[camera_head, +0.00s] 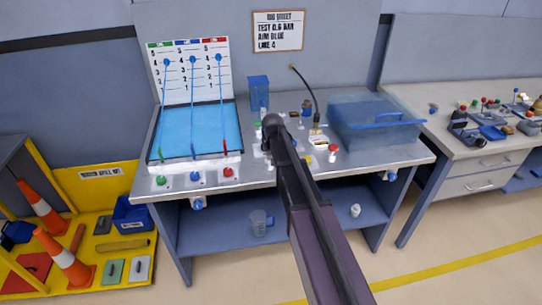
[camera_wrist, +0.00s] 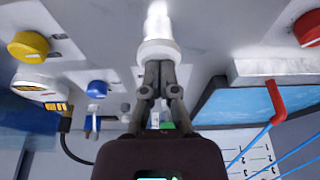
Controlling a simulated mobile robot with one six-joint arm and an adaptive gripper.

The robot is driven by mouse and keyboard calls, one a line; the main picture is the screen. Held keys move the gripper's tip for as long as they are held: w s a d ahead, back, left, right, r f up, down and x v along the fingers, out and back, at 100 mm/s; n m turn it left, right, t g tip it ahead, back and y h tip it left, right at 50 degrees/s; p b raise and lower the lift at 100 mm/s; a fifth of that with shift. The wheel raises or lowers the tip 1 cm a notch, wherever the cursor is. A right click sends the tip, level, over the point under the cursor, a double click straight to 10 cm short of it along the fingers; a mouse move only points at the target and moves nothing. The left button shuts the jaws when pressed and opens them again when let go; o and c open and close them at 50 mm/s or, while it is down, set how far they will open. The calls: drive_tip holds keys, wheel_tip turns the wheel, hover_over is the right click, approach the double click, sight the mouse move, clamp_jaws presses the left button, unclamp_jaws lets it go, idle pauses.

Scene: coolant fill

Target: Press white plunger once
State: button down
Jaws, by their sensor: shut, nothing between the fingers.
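The white plunger (camera_wrist: 158,22) shows at the top middle of the wrist view, with a pale round collar (camera_wrist: 158,50) at its near end. My gripper (camera_wrist: 159,66) is shut and empty, its fingertips together right at the collar's edge. I cannot tell whether they touch it. In the head view my arm (camera_head: 310,225) reaches over the front of the steel bench (camera_head: 275,178) and hides the gripper and the plunger.
A yellow knob (camera_wrist: 28,46), a blue knob (camera_wrist: 97,89) and a red knob (camera_wrist: 307,28) stand around the gripper. The blue panel (camera_head: 200,130) lies left on the bench. A blue clear tank (camera_head: 372,125) stands right, with a black hose (camera_head: 306,84) beside it.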

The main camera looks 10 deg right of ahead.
drive_tip(key=shift+r+p, duration=2.1)
drive_tip(key=shift+r, duration=0.15)
drive_tip(key=p+v, duration=0.9)
drive_tip(key=shift+s+r, duration=0.15)
drive_tip(key=s+f+g+b, duration=0.1)
drive_tip(key=s+f+b, duration=0.1)
drive_tip(key=s, duration=1.1)
drive_tip(key=s+d+f+g+b, duration=0.1)
drive_tip(key=s+f+g+b, duration=0.1)
drive_tip(key=s, duration=1.1)
drive_tip(key=shift+f, duration=0.6)
